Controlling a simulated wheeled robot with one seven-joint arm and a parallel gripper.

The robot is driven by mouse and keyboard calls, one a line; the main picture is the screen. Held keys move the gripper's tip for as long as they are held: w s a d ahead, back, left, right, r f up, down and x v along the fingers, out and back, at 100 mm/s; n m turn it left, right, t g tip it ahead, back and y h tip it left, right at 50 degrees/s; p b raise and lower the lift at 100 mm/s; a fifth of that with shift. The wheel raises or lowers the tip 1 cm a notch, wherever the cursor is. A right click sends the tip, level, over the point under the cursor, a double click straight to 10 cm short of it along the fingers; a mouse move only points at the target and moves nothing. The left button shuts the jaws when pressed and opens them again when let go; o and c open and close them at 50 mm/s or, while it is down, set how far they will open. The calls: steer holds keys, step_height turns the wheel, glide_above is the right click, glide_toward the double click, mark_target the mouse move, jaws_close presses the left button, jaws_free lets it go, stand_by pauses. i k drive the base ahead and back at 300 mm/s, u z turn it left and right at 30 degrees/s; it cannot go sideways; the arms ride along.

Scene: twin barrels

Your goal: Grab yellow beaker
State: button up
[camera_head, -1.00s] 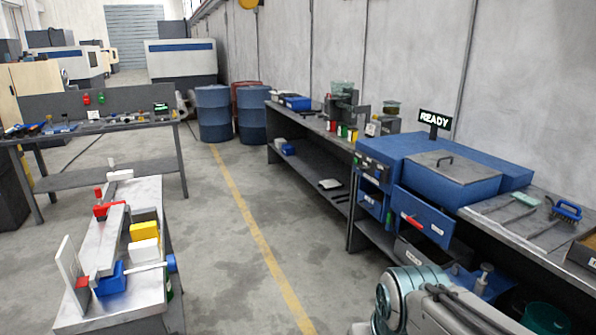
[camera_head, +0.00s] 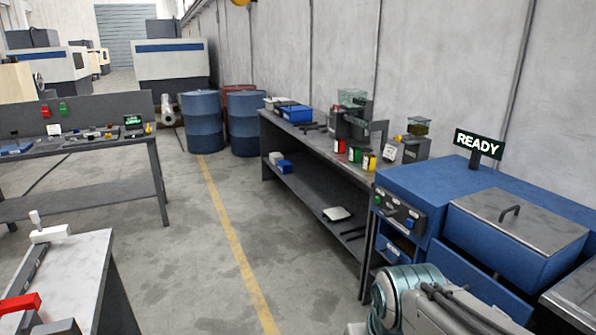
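A small yellow container (camera_head: 369,161), likely the yellow beaker, stands on the dark workbench (camera_head: 300,133) along the right wall. A green one (camera_head: 354,152) and a red one (camera_head: 340,146) stand in a row to its left. A white label or card (camera_head: 389,153) is just to its right. My arm shows at the bottom right, over the floor and in front of the blue machine. My gripper is out of view.
The blue machine with a READY sign (camera_head: 478,145) stands at the right. Blue barrels (camera_head: 203,122) stand at the back. A metal-topped table (camera_head: 75,265) is at the lower left. The floor with a yellow line (camera_head: 232,235) between is clear.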

mark_target(370, 162)
steer(key=i, duration=3.3)
steer(key=z, duration=1.3)
